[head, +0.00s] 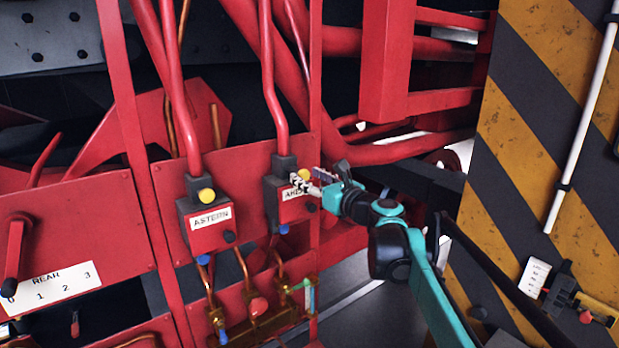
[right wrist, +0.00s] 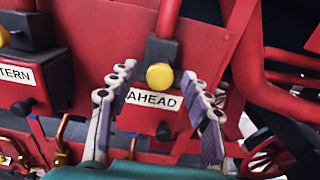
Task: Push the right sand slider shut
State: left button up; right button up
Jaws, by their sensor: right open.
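Two dark boxes with red fronts stand on a red panel. The right box (head: 280,200), labelled AHEAD, has a yellow knob (head: 304,174) near its top and a dark knob at its lower right. In the right wrist view the yellow knob (right wrist: 160,76) is above the AHEAD label (right wrist: 152,99). The frames do not show how far any slider is out. My right gripper (head: 308,182) is open in front of this box. In the right wrist view its fingers (right wrist: 160,80) lie either side of the yellow knob, with nothing gripped. My left gripper is not in view.
The left box (head: 209,217), labelled ASTERN, has its own yellow knob (head: 206,195). Red pipes rise from both boxes, and copper pipes run below. A REAR-labelled lever plate (head: 47,286) is at the lower left. A yellow-black striped wall (head: 540,150) stands right of my right arm.

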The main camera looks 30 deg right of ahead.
grip_shut()
jog(key=shift+w+a, duration=0.1)
jog(key=shift+w, duration=1.8)
jog(key=shift+s, duration=0.1)
jog(key=shift+c, duration=1.3)
grip_release()
jog(key=shift+o, duration=1.3)
jog(key=shift+w, duration=0.3)
jog(key=s, duration=1.2)
jog(key=shift+d, duration=0.45)
